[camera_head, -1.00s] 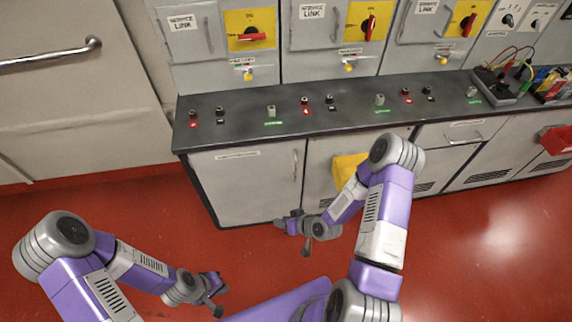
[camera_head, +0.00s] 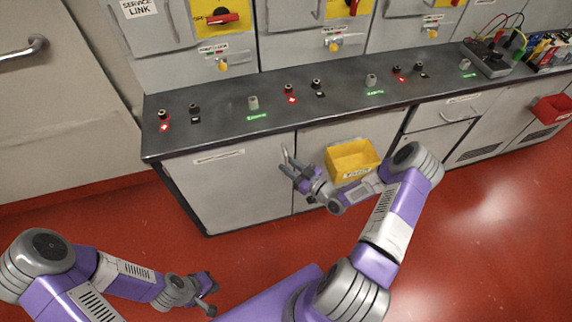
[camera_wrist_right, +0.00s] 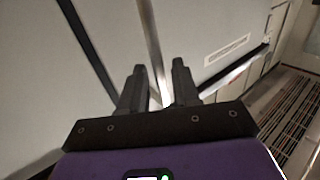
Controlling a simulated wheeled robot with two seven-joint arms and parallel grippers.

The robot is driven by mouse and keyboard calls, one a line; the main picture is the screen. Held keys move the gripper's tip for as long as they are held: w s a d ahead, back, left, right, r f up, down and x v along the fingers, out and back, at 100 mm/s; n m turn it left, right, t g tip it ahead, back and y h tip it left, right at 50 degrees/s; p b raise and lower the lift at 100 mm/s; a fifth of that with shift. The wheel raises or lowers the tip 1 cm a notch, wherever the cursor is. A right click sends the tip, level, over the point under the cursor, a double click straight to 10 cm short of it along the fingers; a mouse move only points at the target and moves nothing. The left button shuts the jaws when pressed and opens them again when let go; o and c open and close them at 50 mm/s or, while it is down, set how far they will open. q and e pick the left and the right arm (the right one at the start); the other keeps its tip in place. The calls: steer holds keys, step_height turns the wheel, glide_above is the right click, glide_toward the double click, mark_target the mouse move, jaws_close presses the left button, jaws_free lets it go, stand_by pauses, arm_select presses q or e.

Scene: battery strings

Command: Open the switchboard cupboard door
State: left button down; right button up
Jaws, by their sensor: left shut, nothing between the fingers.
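The cupboard door (camera_head: 235,190) is a pale grey panel under the left part of the dark counter, with a label strip at its top. It looks shut. Its upright metal handle (camera_head: 286,154) is near its right edge, partly hidden by my right gripper (camera_head: 291,172). That gripper is open at the handle. In the right wrist view, a metal bar, apparently the handle (camera_wrist_right: 149,35), runs down between the two separated fingers (camera_wrist_right: 158,80); contact cannot be told. My left gripper (camera_head: 208,283) is shut and empty, low over the floor, away from the door.
A yellow bin (camera_head: 352,160) hangs on the front just right of my right gripper. The dark counter (camera_head: 220,115) overhangs the door and carries terminals. A red bin (camera_head: 552,108) is at the far right. Red floor (camera_head: 130,220) in front of the door is free.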

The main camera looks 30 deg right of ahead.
steer(key=shift+x, duration=0.75)
jaws_close()
steer(key=shift+a, duration=0.1)
